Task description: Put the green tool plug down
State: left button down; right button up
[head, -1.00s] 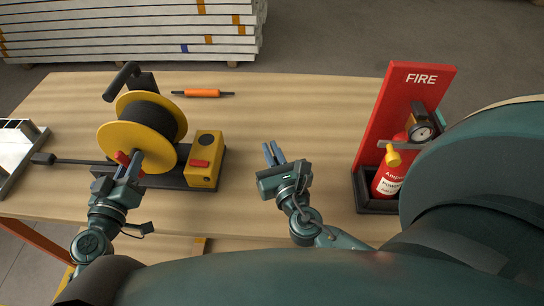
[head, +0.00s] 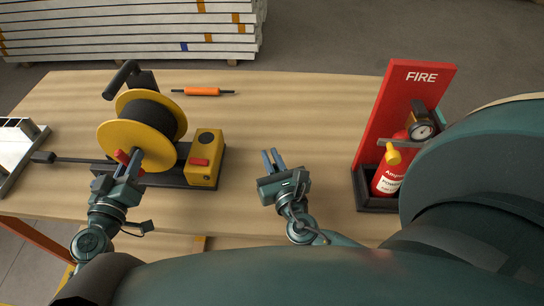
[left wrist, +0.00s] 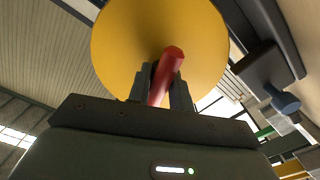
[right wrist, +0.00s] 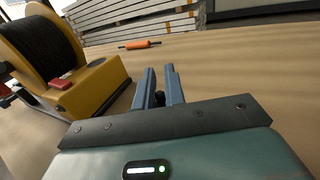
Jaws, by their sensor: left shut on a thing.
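I cannot make out a green tool plug in any view. My left gripper (head: 130,163) is shut on the red crank handle (left wrist: 172,62) of the yellow cable reel (head: 125,134); the handle sits between its fingers in the left wrist view, against the yellow disc. My right gripper (head: 272,158) is over the bare middle of the table with its fingers apart. In the right wrist view its fingers (right wrist: 160,88) hold nothing I can identify; a small dark shape shows low between them.
A red fire board (head: 429,80) with an extinguisher (head: 387,184) stands at the right. An orange-handled tool (head: 203,92) lies at the back of the wooden table (head: 300,100). A yellow box (head: 206,148) with a red switch sits beside the reel. The table's middle is clear.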

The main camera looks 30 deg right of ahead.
pick_arm(q)
jog(key=shift+f, duration=0.15)
pick_arm(e)
jog(key=o, duration=0.4)
jog(key=shift+c, duration=0.2)
jog(key=shift+r, duration=0.2)
jog(key=v, duration=0.7)
jog(key=shift+s+r, duration=0.3)
jog(key=shift+r, duration=0.1)
pick_arm(q)
jog(key=c, duration=1.2)
grip_release()
